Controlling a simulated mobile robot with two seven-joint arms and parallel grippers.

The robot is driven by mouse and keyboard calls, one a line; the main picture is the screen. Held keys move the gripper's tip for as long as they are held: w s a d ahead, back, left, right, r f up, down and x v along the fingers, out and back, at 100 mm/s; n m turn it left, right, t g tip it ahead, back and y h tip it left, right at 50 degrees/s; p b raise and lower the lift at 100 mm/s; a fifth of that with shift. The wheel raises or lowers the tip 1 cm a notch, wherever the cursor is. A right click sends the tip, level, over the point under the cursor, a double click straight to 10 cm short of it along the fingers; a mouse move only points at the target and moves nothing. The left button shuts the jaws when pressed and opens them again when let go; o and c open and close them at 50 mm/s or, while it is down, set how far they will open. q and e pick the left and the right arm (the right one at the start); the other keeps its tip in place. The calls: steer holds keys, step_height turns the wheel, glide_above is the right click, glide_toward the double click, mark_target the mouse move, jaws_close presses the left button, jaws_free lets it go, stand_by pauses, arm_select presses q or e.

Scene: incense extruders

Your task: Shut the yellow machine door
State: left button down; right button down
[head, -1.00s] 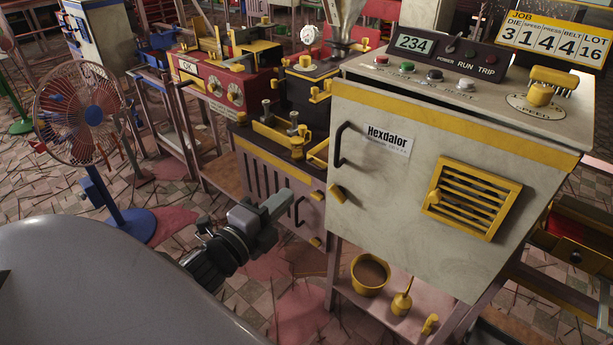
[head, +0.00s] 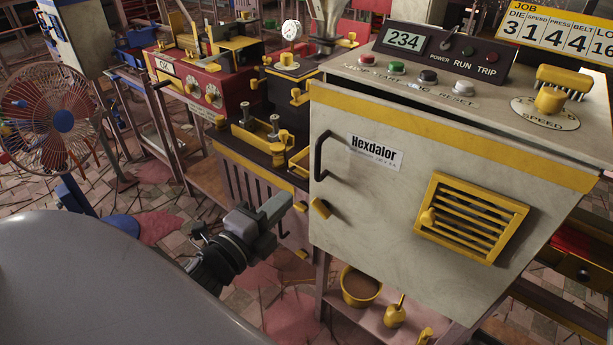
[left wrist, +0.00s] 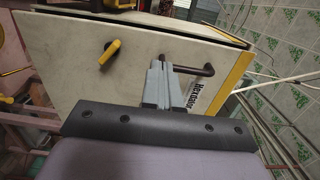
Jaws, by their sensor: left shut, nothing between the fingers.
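The machine door is an off-white panel (head: 375,215) labelled Hexdalor on the cabinet at right. It has a dark bar handle (head: 318,157), a yellow latch knob (head: 320,208) and a yellow vent (head: 470,217). How far it stands open is hard to tell. My left gripper (head: 282,205) is shut and empty, left of the door's lower left edge. In the left wrist view its fingertips (left wrist: 166,66) are in front of the door panel (left wrist: 75,65), between the latch knob (left wrist: 110,51) and handle (left wrist: 195,71). Contact cannot be told. My right gripper is out of view.
A yellow cup (head: 360,287) stands on the shelf below the door. A dark slatted cabinet (head: 255,190) is behind my left gripper. A red machine (head: 205,85) stands further back, and a fan (head: 55,120) is at left.

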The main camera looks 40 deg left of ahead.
arm_select(q)
steer(key=w, duration=0.8)
steer(key=shift+w, duration=0.25)
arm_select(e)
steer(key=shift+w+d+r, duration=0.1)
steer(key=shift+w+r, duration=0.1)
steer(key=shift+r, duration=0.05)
